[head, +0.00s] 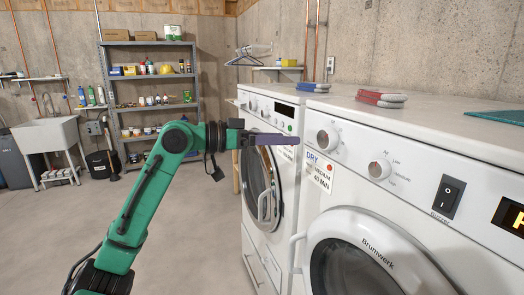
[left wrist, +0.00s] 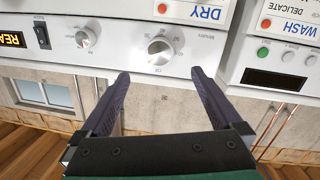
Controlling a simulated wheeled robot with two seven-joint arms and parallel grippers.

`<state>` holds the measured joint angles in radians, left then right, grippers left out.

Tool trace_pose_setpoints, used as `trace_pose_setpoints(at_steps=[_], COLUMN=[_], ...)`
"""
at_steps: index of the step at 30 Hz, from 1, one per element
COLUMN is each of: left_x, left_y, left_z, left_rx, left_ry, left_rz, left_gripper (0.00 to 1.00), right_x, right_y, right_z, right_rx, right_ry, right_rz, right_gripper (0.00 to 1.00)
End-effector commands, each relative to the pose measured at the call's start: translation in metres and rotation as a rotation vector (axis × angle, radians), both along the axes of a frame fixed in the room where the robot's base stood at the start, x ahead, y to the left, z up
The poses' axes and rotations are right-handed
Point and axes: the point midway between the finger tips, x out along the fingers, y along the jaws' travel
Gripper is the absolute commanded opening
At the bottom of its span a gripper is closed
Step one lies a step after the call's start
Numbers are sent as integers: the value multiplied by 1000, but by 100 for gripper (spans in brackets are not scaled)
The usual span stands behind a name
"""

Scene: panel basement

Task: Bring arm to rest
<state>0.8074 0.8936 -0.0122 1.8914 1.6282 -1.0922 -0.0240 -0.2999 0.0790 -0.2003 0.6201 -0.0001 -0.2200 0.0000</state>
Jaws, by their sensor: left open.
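My left arm, green with dark joints, reaches up from the lower left in the head view. Its left gripper (head: 272,140) has dark purple fingers pointing right, in front of the white machines. In the left wrist view, the gripper (left wrist: 158,76) is open, with nothing between its fingers. The dryer's large round dial (left wrist: 160,50) shows beyond the gap between the fingertips. The same dial (head: 327,138) is just right of the fingertips in the head view. I see no contact with the panel. My right gripper is not in view.
The dryer (head: 388,160) fills the right side, with the washer (head: 262,112) beyond it. Folded cloths (head: 381,97) lie on top. A shelf rack (head: 150,92) and a sink (head: 46,134) stand against the back wall. The concrete floor at left is clear.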

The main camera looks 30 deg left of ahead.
Motion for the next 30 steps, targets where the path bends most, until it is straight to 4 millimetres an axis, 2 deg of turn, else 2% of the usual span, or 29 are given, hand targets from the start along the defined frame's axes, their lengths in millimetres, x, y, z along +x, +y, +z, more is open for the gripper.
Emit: trace_pose_setpoints(at_steps=[1, 7, 23, 26, 29, 30], left_x=[-8, -31, -31, -11, 28, 45], left_y=[10, 32, 35, 47, 74, 87], left_z=[-6, 2, 3, -18, -73, -105], left_rx=[2, -1, -4, -39, -101, -121], left_ry=[0, -1, 4, 41, 127, 171], left_rz=[4, 0, 4, 48, 154, 211], left_gripper=[99, 99, 99, 99, 99, 99], right_x=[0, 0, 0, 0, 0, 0], right_y=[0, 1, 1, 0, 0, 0], right_z=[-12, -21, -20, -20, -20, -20], right_rx=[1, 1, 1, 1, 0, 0], right_ry=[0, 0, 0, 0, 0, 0], right_rz=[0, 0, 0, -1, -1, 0], right_gripper=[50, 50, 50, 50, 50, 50])
